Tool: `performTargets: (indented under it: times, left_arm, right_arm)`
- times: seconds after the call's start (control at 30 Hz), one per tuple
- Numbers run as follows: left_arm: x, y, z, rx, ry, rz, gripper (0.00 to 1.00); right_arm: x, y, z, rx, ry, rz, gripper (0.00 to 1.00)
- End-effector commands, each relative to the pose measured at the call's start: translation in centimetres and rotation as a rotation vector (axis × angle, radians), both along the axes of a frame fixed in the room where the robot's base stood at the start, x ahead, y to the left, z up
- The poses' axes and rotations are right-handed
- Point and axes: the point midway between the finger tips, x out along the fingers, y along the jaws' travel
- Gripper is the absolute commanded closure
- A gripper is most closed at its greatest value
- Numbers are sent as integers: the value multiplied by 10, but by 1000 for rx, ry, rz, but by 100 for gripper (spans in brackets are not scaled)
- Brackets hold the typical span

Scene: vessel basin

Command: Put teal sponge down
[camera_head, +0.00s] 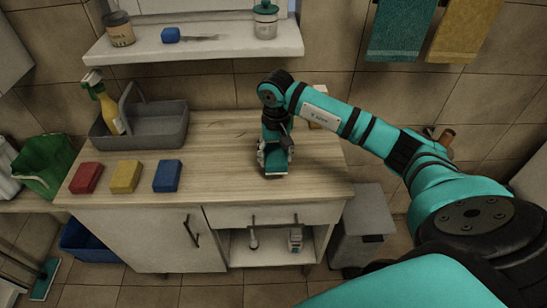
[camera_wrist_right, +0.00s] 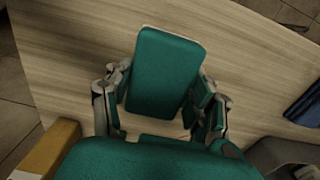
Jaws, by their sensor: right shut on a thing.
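The teal sponge (camera_wrist_right: 165,72) is a rounded rectangular block between the fingers of my right gripper (camera_wrist_right: 162,105) in the wrist view. The fingers are shut on its two sides, and its far end sticks out past them. In the head view my right gripper (camera_head: 275,158) points down over the right half of the wooden counter (camera_head: 225,160). The sponge is low, at or just above the counter top; whether it touches cannot be told. My left gripper is not in view.
Red (camera_head: 86,178), yellow (camera_head: 126,176) and blue (camera_head: 167,176) sponges lie in a row on the counter's left. A grey caddy (camera_head: 150,135) with a spray bottle (camera_head: 108,108) stands behind them. A shelf (camera_head: 195,42) hangs above. The counter's middle is bare.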

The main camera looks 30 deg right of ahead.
Motion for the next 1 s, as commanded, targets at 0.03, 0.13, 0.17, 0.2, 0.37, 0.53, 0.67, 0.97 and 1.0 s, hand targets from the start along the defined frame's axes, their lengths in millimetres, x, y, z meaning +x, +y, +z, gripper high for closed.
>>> performTargets:
  times: [0.03, 0.13, 0.17, 0.2, 0.37, 0.53, 0.67, 0.97, 1.0]
  left_arm:
    - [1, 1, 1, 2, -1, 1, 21]
    - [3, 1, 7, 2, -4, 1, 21]
    - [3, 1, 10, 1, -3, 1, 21]
    - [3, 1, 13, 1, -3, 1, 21]
    - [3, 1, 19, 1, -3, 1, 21]
    - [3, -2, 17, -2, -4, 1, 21]
    - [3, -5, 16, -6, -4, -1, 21]
    - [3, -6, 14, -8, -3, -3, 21]
    - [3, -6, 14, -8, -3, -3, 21]
  right_arm:
    - [3, 1, 0, 2, 1, 0, 61]
    - [9, 2, -4, 1, 5, 0, 61]
    - [8, 2, -10, 2, 7, 1, 61]
    - [7, 2, -16, 1, 8, 1, 61]
    - [9, 1, -34, 2, 3, 1, 61]
    - [9, 1, -37, 0, 0, 2, 61]
    - [9, 1, -38, 0, 0, 2, 61]
    - [9, 1, -39, 0, 0, 1, 21]
    - [9, 1, -39, 0, 0, 1, 21]
